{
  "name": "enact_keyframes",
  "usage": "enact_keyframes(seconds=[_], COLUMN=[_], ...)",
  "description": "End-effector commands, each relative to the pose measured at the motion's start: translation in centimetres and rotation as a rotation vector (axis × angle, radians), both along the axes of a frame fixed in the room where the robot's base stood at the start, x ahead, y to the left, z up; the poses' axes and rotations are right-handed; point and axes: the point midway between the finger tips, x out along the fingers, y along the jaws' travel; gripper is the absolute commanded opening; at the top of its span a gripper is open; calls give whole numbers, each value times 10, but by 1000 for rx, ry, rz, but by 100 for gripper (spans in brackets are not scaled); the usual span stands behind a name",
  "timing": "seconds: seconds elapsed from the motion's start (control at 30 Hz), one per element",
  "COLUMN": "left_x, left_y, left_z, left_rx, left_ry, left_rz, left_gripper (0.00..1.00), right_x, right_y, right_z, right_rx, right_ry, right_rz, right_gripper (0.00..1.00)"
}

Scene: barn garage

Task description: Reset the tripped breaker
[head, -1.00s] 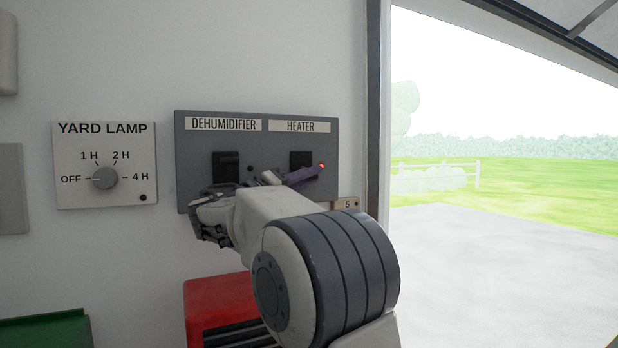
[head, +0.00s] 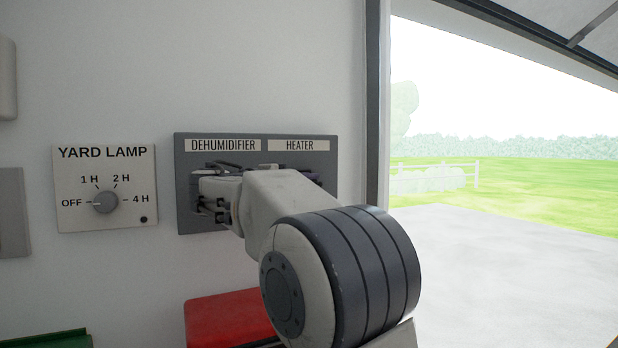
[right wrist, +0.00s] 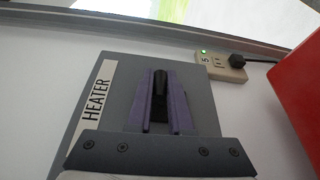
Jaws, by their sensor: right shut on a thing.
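A grey breaker panel (head: 328,168) is on the white wall, with a DEHUMIDIFIER label (head: 223,145) on the left and a HEATER label (head: 292,145) on the right. My right arm covers most of its lower part in the head view, including both switches. In the right wrist view, my right gripper (right wrist: 160,85) has its two purple fingers shut on the black heater breaker lever (right wrist: 160,80), one finger on each side. The HEATER label (right wrist: 95,98) lies beside it. No indicator light on the panel shows now. My left gripper is out of view.
A yard lamp timer (head: 105,190) with its knob at OFF is left of the panel. A red object (head: 230,318) is below. An outlet (right wrist: 222,67) with a lit green light and a black plug is near the panel. An open doorway is at right.

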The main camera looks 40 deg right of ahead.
Motion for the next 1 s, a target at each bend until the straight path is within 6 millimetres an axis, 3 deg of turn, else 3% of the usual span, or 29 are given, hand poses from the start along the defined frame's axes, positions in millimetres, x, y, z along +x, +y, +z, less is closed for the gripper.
enact_keyframes(seconds=[0.03, 0.3, 0.9, 0.93, 1.0], left_x=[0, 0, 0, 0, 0], left_y=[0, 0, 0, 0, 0], left_z=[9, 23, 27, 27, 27], left_rx=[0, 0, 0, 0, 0], left_ry=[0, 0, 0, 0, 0], left_rz=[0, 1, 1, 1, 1], left_gripper=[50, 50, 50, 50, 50], right_x=[1, 2, 3, 3, 3], right_y=[0, -1, -1, -1, -1], right_z=[7, 9, 8, 8, 8], right_rx=[6, 32, 40, 40, 40], right_ry=[28, 141, 177, 177, 177], right_rz=[1, 0, 0, 0, 0], right_gripper=[0, 0, 0, 26, 48])
